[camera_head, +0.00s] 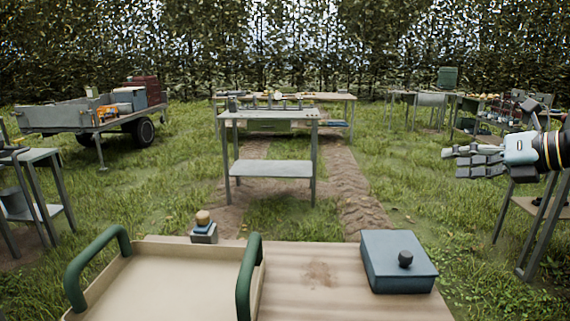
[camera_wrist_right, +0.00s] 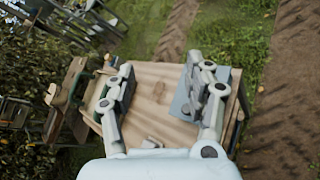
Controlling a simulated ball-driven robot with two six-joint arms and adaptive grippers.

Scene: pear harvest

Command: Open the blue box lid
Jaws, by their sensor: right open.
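The blue box (camera_head: 398,272) sits on the right side of the near wooden table, its lid (camera_head: 385,245) closed flat on top. A dark round knob (camera_head: 405,258) stands on the lid. My right gripper (camera_head: 456,162) is raised to the right of and above the box, clear of it, its fingers pointing left. In the right wrist view the gripper (camera_wrist_right: 160,70) has its two fingers wide apart with nothing between them. The blue box (camera_wrist_right: 180,106) shows there partly hidden behind one finger, so its knob cannot be made out. My left gripper is in neither view.
A beige tray (camera_head: 185,274) with green handles (camera_head: 249,275) takes up the left of the near table (camera_head: 325,295). A small stamp-like object (camera_head: 203,227) stands at the table's back edge. Bare tabletop lies between tray and box. A grey metal table (camera_head: 270,168) stands beyond.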

